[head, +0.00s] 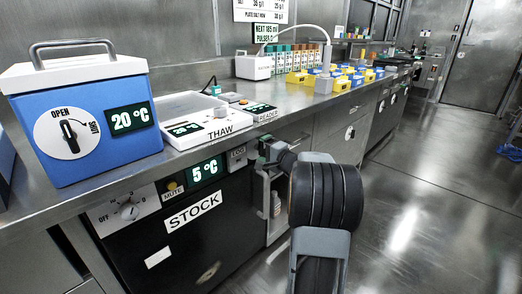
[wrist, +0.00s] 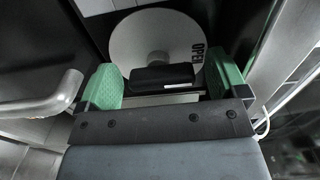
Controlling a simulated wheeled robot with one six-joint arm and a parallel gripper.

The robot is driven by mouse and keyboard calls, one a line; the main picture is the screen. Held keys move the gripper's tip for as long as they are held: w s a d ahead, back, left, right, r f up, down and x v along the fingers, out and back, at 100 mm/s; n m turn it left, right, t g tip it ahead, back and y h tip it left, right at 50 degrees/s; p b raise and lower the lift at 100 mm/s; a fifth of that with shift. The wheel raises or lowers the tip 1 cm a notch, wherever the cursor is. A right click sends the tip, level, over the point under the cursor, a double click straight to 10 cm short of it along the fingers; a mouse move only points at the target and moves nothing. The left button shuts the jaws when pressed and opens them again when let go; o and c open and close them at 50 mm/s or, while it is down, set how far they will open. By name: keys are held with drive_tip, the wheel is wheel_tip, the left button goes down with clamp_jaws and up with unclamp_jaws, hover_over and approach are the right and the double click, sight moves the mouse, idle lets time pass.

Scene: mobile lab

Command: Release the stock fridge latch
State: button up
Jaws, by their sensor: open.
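The stock fridge (head: 170,245) is the black-fronted unit under the bench, with a STOCK label and a 5 °C display. In the wrist view, the latch's round pale plate (wrist: 155,35) carries a black bar knob (wrist: 160,77) lying crosswise. The green fingertips of my gripper (wrist: 163,84) are open, one at each end of the knob. Contact is unclear. The word OPEN is on the plate's right side.
A grey bar handle (wrist: 52,100) is close to the left fingertip. A metal upright stands close on the right. A blue box (head: 85,125) with its own dial, a THAW unit (head: 205,128) and yellow and blue racks stand on the bench (head: 215,158).

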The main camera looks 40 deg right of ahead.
drive_tip(key=s+d+p, duration=0.2)
drive_tip(key=s+p, duration=0.1)
drive_tip(key=s, duration=1)
drive_tip(key=shift+s+d, duration=0.15)
drive_tip(key=s+a+r+n+g+y+p, duration=0.2)
drive_tip(key=a+r+n+g+p, duration=0.2)
drive_tip(key=a+r+g+p, duration=0.55)
drive_tip(key=s+a+r+n+g+y+p, duration=0.1)
drive_tip(key=a+r+n+g+y+p, duration=0.15)
drive_tip(key=a+r+n+p, duration=0.75)
drive_tip(key=s+a+r+n+g+h+p, duration=0.1)
drive_tip(key=s+a+r+h+p, duration=0.3)
drive_tip(key=p, duration=0.6)
drive_tip(key=s+a+r+n+g+h+p, duration=0.1)
drive_tip(key=s+a+r+h+p, duration=0.2)
drive_tip(key=r+p, duration=0.6)
drive_tip(key=s+a+p, duration=0.1)
drive_tip(key=a, duration=0.1)
drive_tip(key=shift+s+a+h, duration=0.35)
drive_tip(key=shift+r, duration=0.1)
drive_tip(key=shift+c, duration=0.3)
